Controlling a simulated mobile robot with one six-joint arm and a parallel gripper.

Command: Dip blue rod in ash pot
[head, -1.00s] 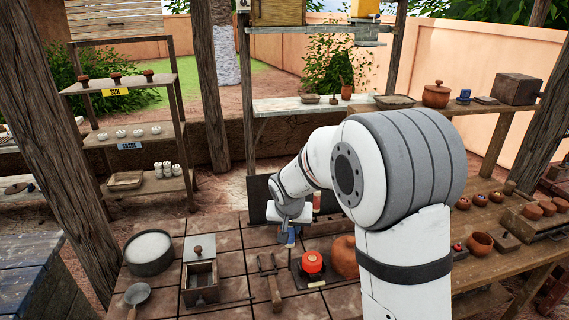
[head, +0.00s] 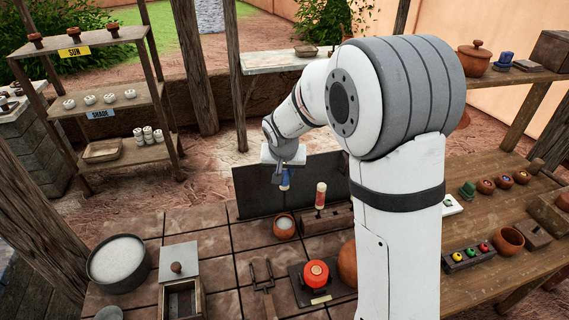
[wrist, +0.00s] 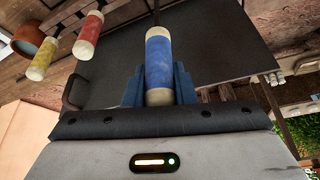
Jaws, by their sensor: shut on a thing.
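My gripper (head: 285,170) is shut on the blue rod (head: 284,182), which hangs roughly upright in front of a dark upright panel. In the wrist view the rod (wrist: 159,60), with cream ends, sits between the blue fingers (wrist: 158,82). A small clay pot with pale filling (head: 284,226), which looks like the ash pot, stands on the tiles below the rod. A visible gap separates the rod from the pot in the head view. I cannot tell whether the rod is exactly over the pot.
A red rod (head: 320,195) stands in a dark block (head: 328,220) right of the small pot. The wrist view also shows a yellow rod (wrist: 42,62). The dark panel (head: 245,192) stands behind. A red-topped device (head: 316,273) and large dark pan (head: 92,268) are on the tiles.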

